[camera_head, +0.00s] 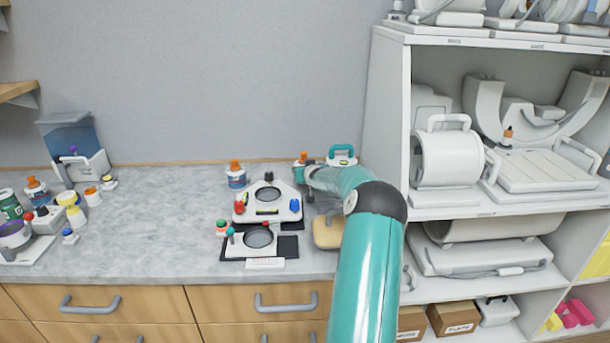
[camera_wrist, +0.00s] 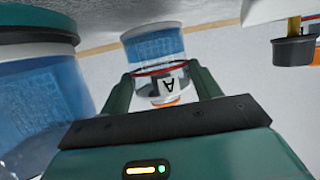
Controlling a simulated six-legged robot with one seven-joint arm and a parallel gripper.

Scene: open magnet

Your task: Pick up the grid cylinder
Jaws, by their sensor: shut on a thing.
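The grid cylinder (camera_wrist: 155,50) is a clear jar with a blue grid-patterned lower part, a white label marked A and an orange cap. In the wrist view it lies between the two dark green fingers of my gripper (camera_wrist: 163,88), which is shut on it around the label end. The fingers hide its sides there. In the head view my gripper (camera_head: 306,176) is at the back of the counter, at the end of my teal arm, with an orange top showing beside it. Whether the cylinder touches the counter is unclear.
A large blue-filled container with a teal end (camera_wrist: 40,90) is close on the left in the wrist view. In the head view, an orange-capped blue jar (camera_head: 236,177) and white trays (camera_head: 268,201) stand left of my gripper. A white shelf unit (camera_head: 388,110) is at right.

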